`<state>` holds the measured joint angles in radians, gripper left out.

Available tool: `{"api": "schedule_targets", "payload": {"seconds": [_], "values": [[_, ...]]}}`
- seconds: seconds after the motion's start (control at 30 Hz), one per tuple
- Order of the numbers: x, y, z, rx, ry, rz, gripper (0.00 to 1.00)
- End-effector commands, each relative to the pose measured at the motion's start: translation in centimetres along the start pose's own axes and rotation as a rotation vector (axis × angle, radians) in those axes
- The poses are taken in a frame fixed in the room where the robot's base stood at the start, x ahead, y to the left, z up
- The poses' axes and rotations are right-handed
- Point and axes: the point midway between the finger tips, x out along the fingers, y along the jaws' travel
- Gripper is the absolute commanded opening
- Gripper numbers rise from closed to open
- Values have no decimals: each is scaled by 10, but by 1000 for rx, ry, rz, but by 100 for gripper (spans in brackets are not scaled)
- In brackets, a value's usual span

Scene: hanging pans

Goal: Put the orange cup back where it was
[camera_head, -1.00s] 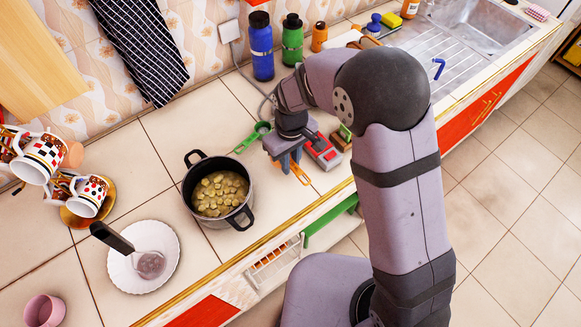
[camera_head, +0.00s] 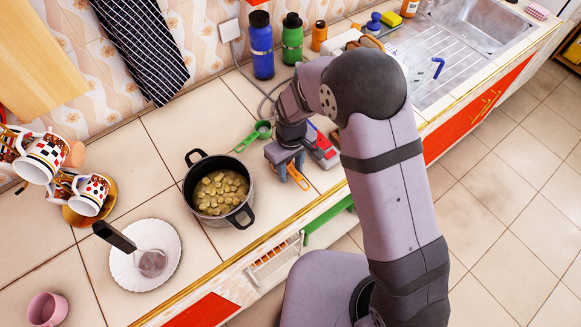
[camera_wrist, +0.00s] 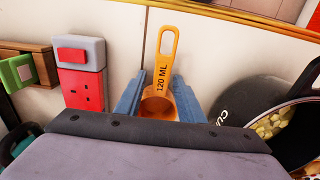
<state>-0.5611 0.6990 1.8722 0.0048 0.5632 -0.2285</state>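The orange cup is a measuring cup with a long handle marked "120 ML". In the wrist view the cup (camera_wrist: 158,104) sits between the two blue fingers of my gripper (camera_wrist: 159,97), one against each side of its bowl, with the handle pointing away. In the head view the orange handle (camera_head: 298,178) shows below my gripper (camera_head: 285,163), on the counter's front part, right of the pot. My gripper is shut on the cup; its bowl is mostly hidden in the head view. I cannot tell whether it touches the counter.
A black pot (camera_head: 218,190) of cut food stands close left of my gripper. A green measuring cup (camera_head: 258,133) lies behind.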

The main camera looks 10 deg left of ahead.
Motion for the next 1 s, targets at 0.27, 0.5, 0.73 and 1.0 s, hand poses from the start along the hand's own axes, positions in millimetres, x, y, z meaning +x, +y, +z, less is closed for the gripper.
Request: {"api": "schedule_targets", "payload": {"seconds": [0.27,0.5,0.73,1.0], "values": [[-5,0,0,0,0,0,35],[-23,0,-1,0,5,1,35],[-60,0,-2,0,7,2,35],[-104,0,-1,0,4,1,35]]}}
